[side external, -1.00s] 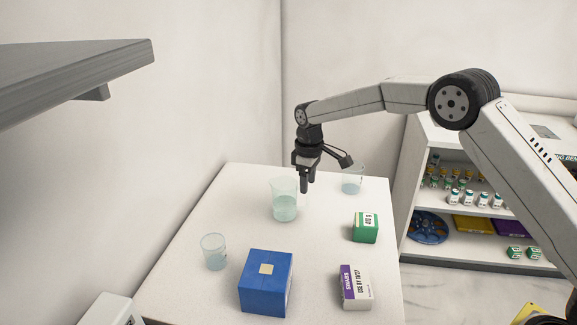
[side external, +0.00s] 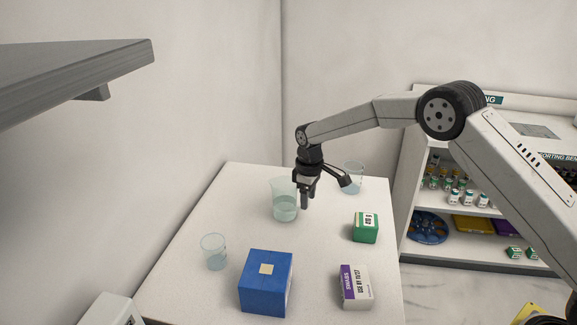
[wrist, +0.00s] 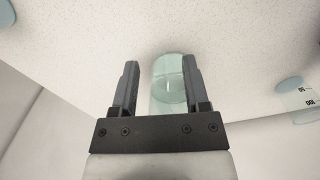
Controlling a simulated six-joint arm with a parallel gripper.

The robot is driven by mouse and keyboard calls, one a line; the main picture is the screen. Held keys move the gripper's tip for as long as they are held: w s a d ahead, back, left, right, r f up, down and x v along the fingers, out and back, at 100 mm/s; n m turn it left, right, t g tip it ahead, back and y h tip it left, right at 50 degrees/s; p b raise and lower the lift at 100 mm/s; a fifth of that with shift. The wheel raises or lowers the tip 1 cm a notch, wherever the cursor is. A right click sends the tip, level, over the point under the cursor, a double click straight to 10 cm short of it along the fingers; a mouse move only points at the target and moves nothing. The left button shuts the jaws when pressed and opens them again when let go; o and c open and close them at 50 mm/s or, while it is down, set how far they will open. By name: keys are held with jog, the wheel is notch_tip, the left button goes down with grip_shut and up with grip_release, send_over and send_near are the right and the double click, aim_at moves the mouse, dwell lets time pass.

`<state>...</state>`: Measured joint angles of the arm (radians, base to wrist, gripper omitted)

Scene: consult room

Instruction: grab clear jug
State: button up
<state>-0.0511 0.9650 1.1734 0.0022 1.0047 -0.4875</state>
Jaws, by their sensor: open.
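The clear jug (side external: 284,207) is a tall see-through beaker with pale bluish liquid in its lower part. It stands upright on the white table, left of centre toward the back. My gripper (side external: 304,202) is open, pointing down just right of the jug in the side view. In the wrist view, the jug (wrist: 167,88) shows between the open fingers (wrist: 160,64), nearer the right finger and partly covered by it. I cannot tell whether a finger touches it. Nothing is held.
A smaller beaker (side external: 214,252) stands front left and another (side external: 353,177) behind my gripper to the right. A green box (side external: 366,229), a blue box (side external: 265,284) and a purple-and-white box (side external: 355,288) stand on the table (side external: 235,185). Shelves (side external: 470,212) stand right.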

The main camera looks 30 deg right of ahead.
grip_shut()
dwell(1.4)
